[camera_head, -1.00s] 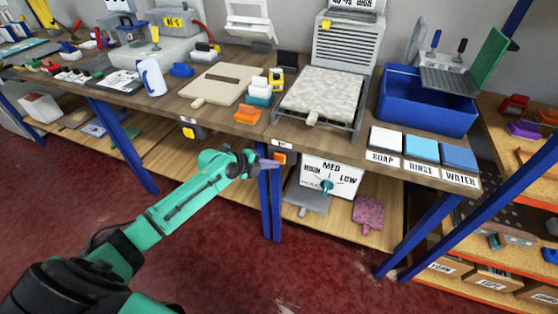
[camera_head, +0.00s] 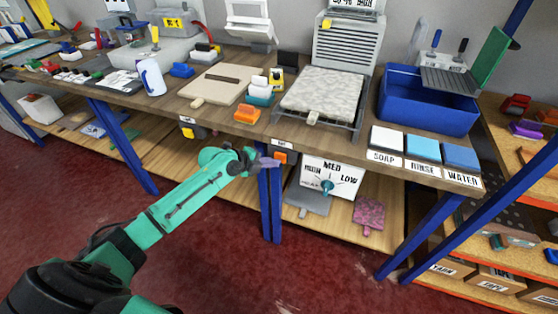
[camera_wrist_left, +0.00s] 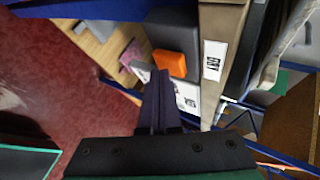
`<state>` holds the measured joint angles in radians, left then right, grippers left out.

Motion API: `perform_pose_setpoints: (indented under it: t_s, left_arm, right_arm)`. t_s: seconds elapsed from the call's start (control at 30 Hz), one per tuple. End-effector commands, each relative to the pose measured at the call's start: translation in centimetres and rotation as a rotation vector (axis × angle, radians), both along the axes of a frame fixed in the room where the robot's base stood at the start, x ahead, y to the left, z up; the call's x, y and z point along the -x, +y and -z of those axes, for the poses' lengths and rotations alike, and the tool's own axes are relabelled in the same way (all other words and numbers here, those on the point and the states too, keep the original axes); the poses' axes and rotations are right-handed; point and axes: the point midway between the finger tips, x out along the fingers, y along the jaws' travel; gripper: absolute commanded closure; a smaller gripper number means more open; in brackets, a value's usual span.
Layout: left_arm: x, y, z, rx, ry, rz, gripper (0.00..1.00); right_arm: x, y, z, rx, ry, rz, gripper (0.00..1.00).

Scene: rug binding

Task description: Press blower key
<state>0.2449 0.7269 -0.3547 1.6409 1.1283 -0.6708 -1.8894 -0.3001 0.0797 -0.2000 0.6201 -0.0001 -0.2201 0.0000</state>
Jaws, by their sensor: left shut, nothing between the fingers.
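The orange blower key (camera_head: 280,157) sits on a dark grey box under the table's front edge, below a small white label. In the left wrist view the orange key (camera_wrist_left: 176,65) shows on its grey box, beside the label reading "DRY" (camera_wrist_left: 213,62). My left gripper (camera_head: 270,163) is shut and empty, with its purple fingertips just left of the key in the head view. In the wrist view the fingertips (camera_wrist_left: 157,76) lie beside the key; whether they touch it cannot be told. My right gripper is not in view.
A white dial panel (camera_head: 332,176) marked MED and LOW hangs right of the key. A blue table leg (camera_head: 270,205) stands below it. A yellow key (camera_head: 194,132) is further left. On the table are a rug on a rack (camera_head: 324,93) and a blue basin (camera_head: 425,112).

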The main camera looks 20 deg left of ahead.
Motion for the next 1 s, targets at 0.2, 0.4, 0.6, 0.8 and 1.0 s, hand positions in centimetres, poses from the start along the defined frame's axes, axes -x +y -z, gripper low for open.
perform_pose_setpoints:
  t_s: [0.2,0.4,0.6,0.8,1.0]
  left_arm:
    - [-0.2,0.0,0.0,0.0,-0.001,-0.001,1.0]
    - [-0.3,0.0,-0.1,0.0,-0.001,-0.001,1.0]
    - [-0.2,0.0,-0.1,0.0,-0.001,-0.001,1.0]
    - [0.9,0.1,-0.1,0.0,0.001,-0.001,1.0]
    - [1.6,0.0,0.0,0.0,0.0,0.0,1.0]
  right_arm:
    - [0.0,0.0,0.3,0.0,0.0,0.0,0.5]
    - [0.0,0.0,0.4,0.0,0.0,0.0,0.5]
    - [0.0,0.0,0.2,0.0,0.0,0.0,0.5]
    - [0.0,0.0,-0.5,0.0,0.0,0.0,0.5]
    - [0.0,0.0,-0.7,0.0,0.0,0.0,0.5]
